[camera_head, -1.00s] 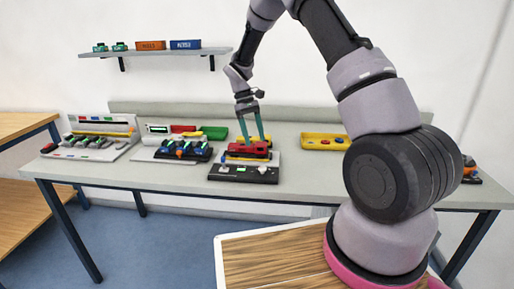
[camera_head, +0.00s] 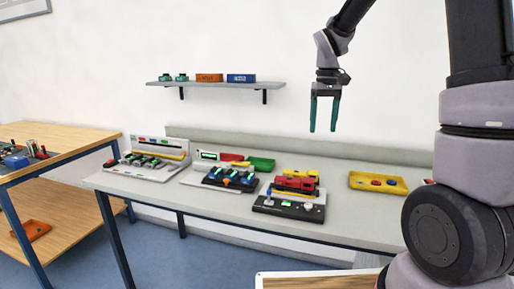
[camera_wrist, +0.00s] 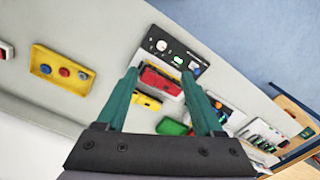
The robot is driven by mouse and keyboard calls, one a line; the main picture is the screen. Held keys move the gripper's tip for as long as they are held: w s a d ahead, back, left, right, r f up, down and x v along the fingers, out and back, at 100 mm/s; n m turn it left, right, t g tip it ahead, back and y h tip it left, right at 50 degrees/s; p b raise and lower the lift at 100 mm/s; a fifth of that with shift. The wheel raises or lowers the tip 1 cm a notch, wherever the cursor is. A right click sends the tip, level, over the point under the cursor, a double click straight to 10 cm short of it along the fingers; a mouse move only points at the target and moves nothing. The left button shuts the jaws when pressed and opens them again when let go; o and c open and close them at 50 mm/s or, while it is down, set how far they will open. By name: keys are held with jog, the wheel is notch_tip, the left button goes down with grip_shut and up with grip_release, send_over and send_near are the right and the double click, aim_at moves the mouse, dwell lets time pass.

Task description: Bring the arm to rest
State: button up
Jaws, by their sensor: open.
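My gripper (camera_head: 323,114) is open and empty, with two teal fingers pointing down, raised above the back of the grey table (camera_head: 350,225) in the head view. In the wrist view my gripper (camera_wrist: 165,92) spans across the picture, with a red block (camera_wrist: 160,82) seen beyond and between its fingers. The red block (camera_head: 295,184) sits on a device with a black control panel (camera_head: 288,207), and a yellow piece (camera_head: 302,173) is behind it. The gripper is well clear of all of these.
A yellow tray (camera_head: 378,183) with small round parts lies on the table's right. A device with blue knobs (camera_head: 230,177), a green tray (camera_head: 261,163) and a grey device (camera_head: 150,160) stand left. A wall shelf (camera_head: 215,84) holds small boxes. A wooden table (camera_head: 60,145) stands far left.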

jog(key=s+d+r+m+t, duration=0.1)
jog(key=s+r+m+t, duration=0.1)
jog(key=s+r, duration=0.2)
jog(key=s+d+r+m+t+y, duration=0.1)
jog(key=s+d+r+m+t, duration=0.1)
jog(key=s, duration=0.7)
jog(key=s+d+r+m+t+y, duration=0.1)
jog(key=s+r+m+t, duration=0.1)
jog(key=s+r, duration=0.3)
jog(key=shift+s+d+r+t, duration=0.15)
jog(key=shift+s+r+t, duration=0.15)
jog(key=shift+s+t, duration=0.65)
jog(key=shift+s+g, duration=0.25)
